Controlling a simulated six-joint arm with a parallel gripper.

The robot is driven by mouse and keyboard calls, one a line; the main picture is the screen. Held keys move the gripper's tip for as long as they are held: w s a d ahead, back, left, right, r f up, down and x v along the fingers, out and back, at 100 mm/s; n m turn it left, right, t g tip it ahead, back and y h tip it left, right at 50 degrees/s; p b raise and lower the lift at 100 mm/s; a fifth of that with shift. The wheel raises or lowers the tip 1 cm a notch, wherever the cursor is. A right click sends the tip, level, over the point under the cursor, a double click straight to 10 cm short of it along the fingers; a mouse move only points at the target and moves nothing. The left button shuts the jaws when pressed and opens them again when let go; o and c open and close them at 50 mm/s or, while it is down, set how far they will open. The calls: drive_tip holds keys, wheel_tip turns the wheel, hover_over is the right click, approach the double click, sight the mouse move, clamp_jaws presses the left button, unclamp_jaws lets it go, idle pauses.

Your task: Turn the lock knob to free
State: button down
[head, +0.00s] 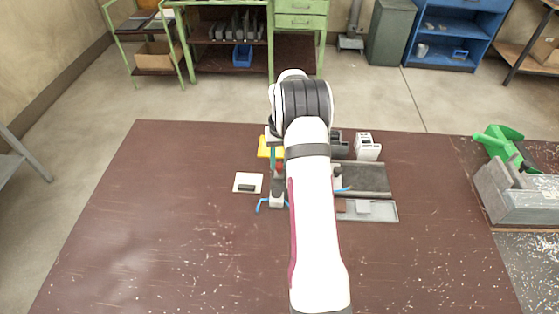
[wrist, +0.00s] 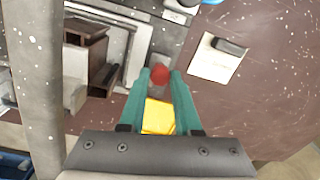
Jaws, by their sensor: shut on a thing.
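The red lock knob (wrist: 160,76) shows in the wrist view between the tips of my gripper's two teal fingers. My gripper (wrist: 160,73) is shut on it. In the head view my arm hides most of this spot; a teal finger of my gripper (head: 273,158) and a bit of red of the knob (head: 279,166) show at the arm's left edge. Which way the knob is turned cannot be told.
A yellow block (wrist: 158,117) shows between my fingers. A white plate with a dark piece (head: 248,181) lies to the left. A grey tray (head: 383,212) and a dark mat (head: 365,179) lie right of my arm. The table's left front is clear.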

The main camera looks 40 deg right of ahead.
drive_tip(key=shift+n, duration=1.6)
drive_tip(key=c, duration=0.6)
unclamp_jaws()
wheel_tip(320, 180, up, 16)
drive_tip(key=shift+d, duration=0.3)
drive_tip(key=shift+s+f, duration=0.1)
